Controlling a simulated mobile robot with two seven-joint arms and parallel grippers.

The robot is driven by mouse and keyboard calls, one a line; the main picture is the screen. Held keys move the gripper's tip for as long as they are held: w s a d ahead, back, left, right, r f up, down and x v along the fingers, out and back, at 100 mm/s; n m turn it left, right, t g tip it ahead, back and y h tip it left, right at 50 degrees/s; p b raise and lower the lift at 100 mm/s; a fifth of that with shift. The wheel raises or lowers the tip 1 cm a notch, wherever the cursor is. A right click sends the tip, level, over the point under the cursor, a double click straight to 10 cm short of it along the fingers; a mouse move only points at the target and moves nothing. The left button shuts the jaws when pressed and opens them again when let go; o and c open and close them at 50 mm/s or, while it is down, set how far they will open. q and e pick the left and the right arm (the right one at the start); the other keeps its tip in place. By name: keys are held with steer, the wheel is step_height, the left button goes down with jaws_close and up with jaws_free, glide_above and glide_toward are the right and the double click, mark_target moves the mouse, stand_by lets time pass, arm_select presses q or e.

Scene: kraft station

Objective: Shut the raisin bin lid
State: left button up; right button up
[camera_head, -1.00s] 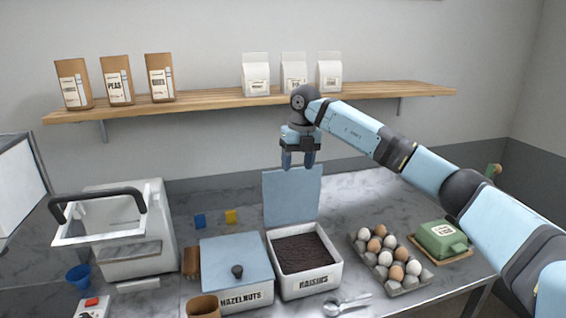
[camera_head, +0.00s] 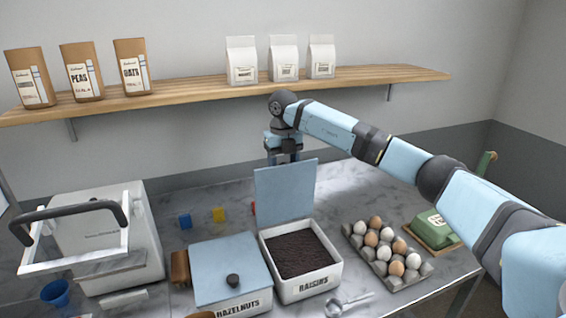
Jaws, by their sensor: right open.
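The raisin bin (camera_head: 312,287) is a white box labelled RAISINS, full of dark raisins (camera_head: 300,254). Its blue lid (camera_head: 285,192) stands up, open, at the bin's back edge. My right gripper (camera_head: 283,158) points down just behind the top of the raised lid. The lid hides its fingertips, and I cannot tell whether they touch it. The gripper is open and holds nothing that I can see. My left gripper is not in view.
The hazelnut bin (camera_head: 243,303), its blue lid shut, stands left of the raisin bin. A metal scoop (camera_head: 345,304) lies in front. An egg tray (camera_head: 386,252) and a green butter dish (camera_head: 434,227) are at the right. A shelf (camera_head: 210,93) with bags runs above.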

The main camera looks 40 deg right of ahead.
steer(key=shift+f, duration=0.3)
jaws_close()
